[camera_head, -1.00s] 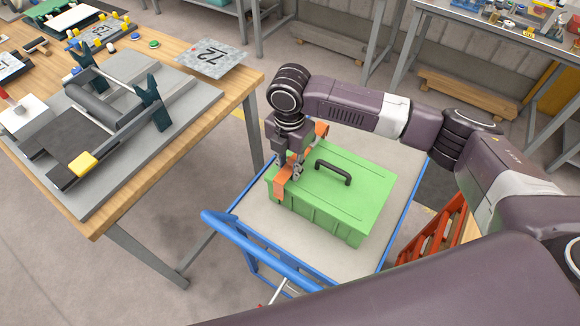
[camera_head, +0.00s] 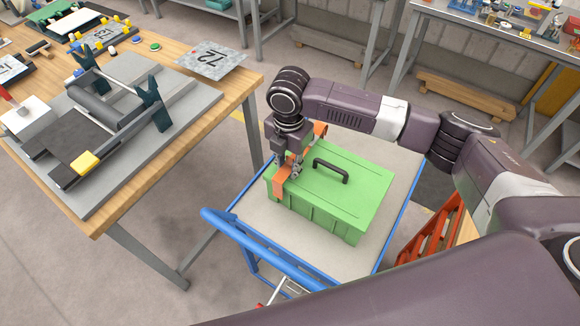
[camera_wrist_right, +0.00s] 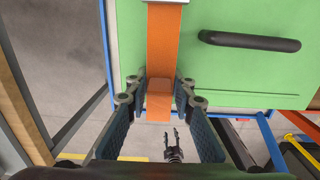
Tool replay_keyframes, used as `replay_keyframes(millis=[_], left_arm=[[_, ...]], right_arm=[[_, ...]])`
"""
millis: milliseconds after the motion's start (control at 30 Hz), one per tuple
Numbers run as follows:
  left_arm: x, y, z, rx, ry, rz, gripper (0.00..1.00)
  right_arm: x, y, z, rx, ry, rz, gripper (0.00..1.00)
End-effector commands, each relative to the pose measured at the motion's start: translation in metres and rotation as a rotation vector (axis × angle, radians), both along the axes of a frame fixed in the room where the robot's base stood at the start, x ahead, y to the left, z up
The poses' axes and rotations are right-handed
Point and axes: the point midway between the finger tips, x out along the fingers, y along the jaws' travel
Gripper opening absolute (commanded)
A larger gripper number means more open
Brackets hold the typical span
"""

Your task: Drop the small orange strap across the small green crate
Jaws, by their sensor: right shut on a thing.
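The small green crate (camera_head: 345,200) stands on a blue-railed cart, lid closed, with a black handle (camera_head: 331,171) on top. The orange strap (camera_head: 280,187) lies at the crate's left end. Its near end hangs over the front side, and another part shows behind my gripper (camera_head: 320,129). My right gripper (camera_head: 291,171) is shut on the strap, just above the lid. In the right wrist view the strap (camera_wrist_right: 164,45) runs between my two fingers (camera_wrist_right: 158,95), left of the handle. Whether it touches the lid all along, I cannot tell.
The cart's blue rail (camera_head: 260,247) is in front of the crate, and its bare top (camera_head: 255,205) shows around it. A wooden workbench (camera_head: 150,178) with a grey fixture stands to the left. A red-orange rack (camera_head: 430,235) is right of the cart.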

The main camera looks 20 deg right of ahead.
Motion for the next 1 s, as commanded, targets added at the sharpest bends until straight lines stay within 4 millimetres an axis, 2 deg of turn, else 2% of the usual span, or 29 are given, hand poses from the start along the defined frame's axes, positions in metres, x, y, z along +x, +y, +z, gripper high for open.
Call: replay_keyframes(millis=[33,167,200,400,667,1000], left_arm=[[-0.0002,0.0004,-0.0039,0.000,0.000,0.000,0.40],[-0.0003,0.0005,-0.0045,0.000,0.001,0.000,0.40],[-0.0003,0.0006,-0.0045,0.000,0.001,0.000,0.40],[-0.0045,0.0007,-0.0045,0.001,0.006,0.000,0.40],[0.0043,0.0005,-0.0021,0.001,-0.005,0.000,0.40],[-0.0030,0.0029,-0.0014,0.003,0.003,0.000,0.40]], right_arm=[[-0.0137,0.0004,-0.0253,-0.007,0.034,0.005,0.00],[-0.0137,0.0006,-0.0258,-0.007,0.034,0.006,0.00],[-0.0137,0.0006,-0.0258,-0.007,0.034,0.006,0.23],[-0.0148,0.0005,-0.0256,-0.007,0.038,0.006,0.43],[-0.0136,-0.0006,-0.0219,-0.009,0.034,0.006,0.43],[-0.0127,-0.0012,-0.0194,-0.010,0.032,0.005,0.43]])
